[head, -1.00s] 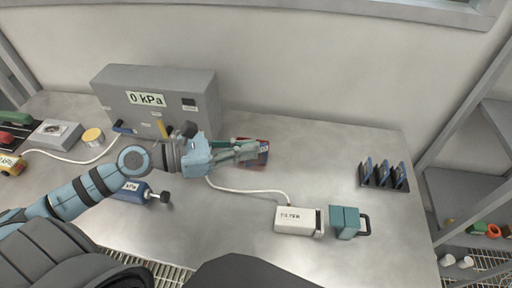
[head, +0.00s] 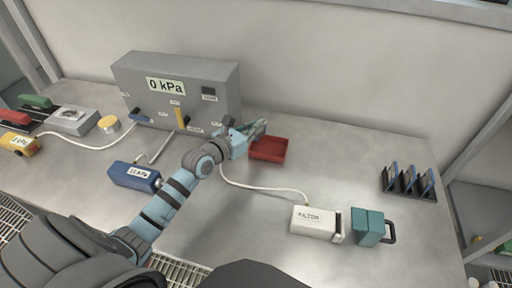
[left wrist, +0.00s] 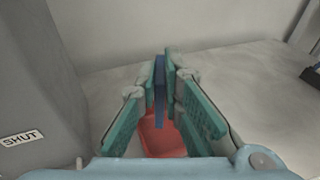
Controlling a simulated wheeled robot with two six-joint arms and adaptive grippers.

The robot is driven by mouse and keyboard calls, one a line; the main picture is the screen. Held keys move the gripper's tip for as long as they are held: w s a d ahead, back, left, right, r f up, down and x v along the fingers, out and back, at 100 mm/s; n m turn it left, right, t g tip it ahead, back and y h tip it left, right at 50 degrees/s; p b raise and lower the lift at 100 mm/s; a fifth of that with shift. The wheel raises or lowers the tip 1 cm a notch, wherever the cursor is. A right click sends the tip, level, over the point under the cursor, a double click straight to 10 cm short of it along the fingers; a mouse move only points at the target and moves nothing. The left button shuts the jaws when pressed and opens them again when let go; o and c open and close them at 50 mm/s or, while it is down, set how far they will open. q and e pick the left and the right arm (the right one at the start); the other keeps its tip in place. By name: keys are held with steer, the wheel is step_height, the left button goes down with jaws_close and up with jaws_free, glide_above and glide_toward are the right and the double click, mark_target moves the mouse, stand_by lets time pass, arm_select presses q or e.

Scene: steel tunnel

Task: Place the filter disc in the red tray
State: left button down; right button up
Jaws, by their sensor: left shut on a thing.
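The red tray (head: 268,153) sits on the steel bench, right of the grey 0 kPa box. My left gripper (head: 260,128) is at the tray's back left side, above the bench. In the left wrist view its teal fingers (left wrist: 160,88) are shut on a thin blue thing, seen edge-on, which I take for the filter disc (left wrist: 159,84). The red tray (left wrist: 160,138) shows below and between the fingers there. In the head view the held disc is hard to make out behind the fingers. My right gripper is not in view.
The grey box (head: 178,90) stands close left of the gripper. A white FILTER housing (head: 315,222) with a hose and a teal handled block (head: 368,227) lie in front right. A black rack (head: 408,184) with blue-edged pieces is far right. Bench between tray and rack is clear.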

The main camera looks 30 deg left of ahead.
mark_target(255, 139)
arm_select(q)
step_height(255, 139, down, 6)
steer(key=b, duration=0.3)
steer(key=shift+r, duration=0.25)
steer(key=shift+f, duration=0.2)
steer(key=c, duration=1.7)
jaws_free()
steer(key=shift+r, duration=0.1)
